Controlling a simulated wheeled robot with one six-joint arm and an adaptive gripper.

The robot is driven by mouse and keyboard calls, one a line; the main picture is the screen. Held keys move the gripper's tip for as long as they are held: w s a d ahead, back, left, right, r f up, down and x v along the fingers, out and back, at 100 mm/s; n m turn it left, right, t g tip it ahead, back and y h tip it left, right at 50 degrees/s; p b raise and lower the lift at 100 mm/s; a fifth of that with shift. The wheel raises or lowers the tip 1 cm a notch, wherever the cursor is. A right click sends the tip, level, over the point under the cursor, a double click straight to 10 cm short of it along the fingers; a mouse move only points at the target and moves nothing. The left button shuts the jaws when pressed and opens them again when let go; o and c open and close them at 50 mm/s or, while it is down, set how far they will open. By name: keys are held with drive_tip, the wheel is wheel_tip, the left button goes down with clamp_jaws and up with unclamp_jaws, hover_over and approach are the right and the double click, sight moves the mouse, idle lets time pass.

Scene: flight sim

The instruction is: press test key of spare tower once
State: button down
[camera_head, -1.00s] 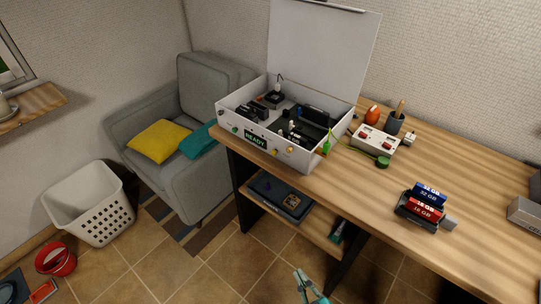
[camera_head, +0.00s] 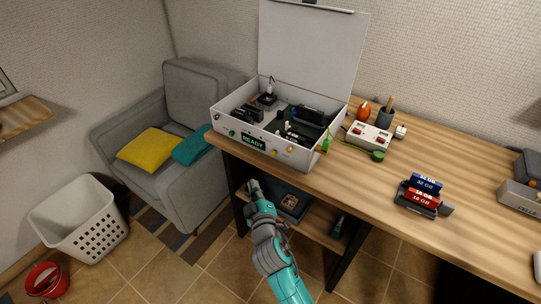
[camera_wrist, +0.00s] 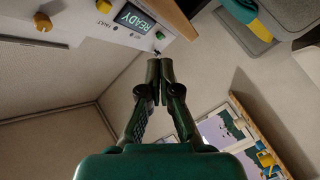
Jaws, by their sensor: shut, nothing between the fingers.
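A white tower case (camera_head: 215,118) with its lid raised stands on the desk. Its front carries a lit READY display (camera_head: 253,141), a green button (camera_head: 231,133) to the left, and yellow controls (camera_head: 275,149) to the right. I cannot read which control is the test key. The display also shows in the wrist view (camera_wrist: 133,18), with a yellow knob (camera_wrist: 42,22) and a FAULT label nearby. My gripper (camera_head: 250,184) is shut and empty, below the case front, before the lower shelf. In the wrist view its fingertips (camera_wrist: 159,62) are apart from the panel.
The wooden desk (camera_head: 470,170) has a cartridge holder (camera_head: 417,201), a power strip (camera_head: 368,137) and a pen cup (camera_head: 386,118). A dark box lies on the lower shelf (camera_head: 318,222). A grey armchair (camera_head: 195,85) stands left, with a white basket (camera_head: 75,220).

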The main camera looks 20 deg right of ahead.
sight(273, 153)
drive_tip(key=shift+w+a+r+h, duration=0.15)
drive_tip(key=shift+w+r, duration=0.25)
drive_tip(key=shift+w, duration=0.1)
drive_tip(key=shift+w+a+r+h, duration=0.1)
drive_tip(key=shift+w+r+h, duration=0.05)
drive_tip(key=shift+w+r, duration=0.3)
drive_tip(key=shift+w+d+f, duration=0.1)
drive_tip(key=shift+w+d, duration=0.85)
drive_tip(key=shift+d, duration=0.3)
drive_tip(key=shift+w+d, duration=0.8)
drive_tip(key=shift+d, duration=0.35)
drive_tip(key=shift+w+d, duration=0.85)
drive_tip(key=shift+d, duration=0.3)
drive_tip(key=shift+d, duration=0.1)
drive_tip(key=shift+w+d, duration=0.25)
drive_tip(key=shift+d, duration=0.05)
drive_tip(key=shift+w+d, duration=0.25)
drive_tip(key=shift+d, duration=0.1)
drive_tip(key=shift+s+a, duration=0.5)
drive_tip(key=shift+a, duration=0.2)
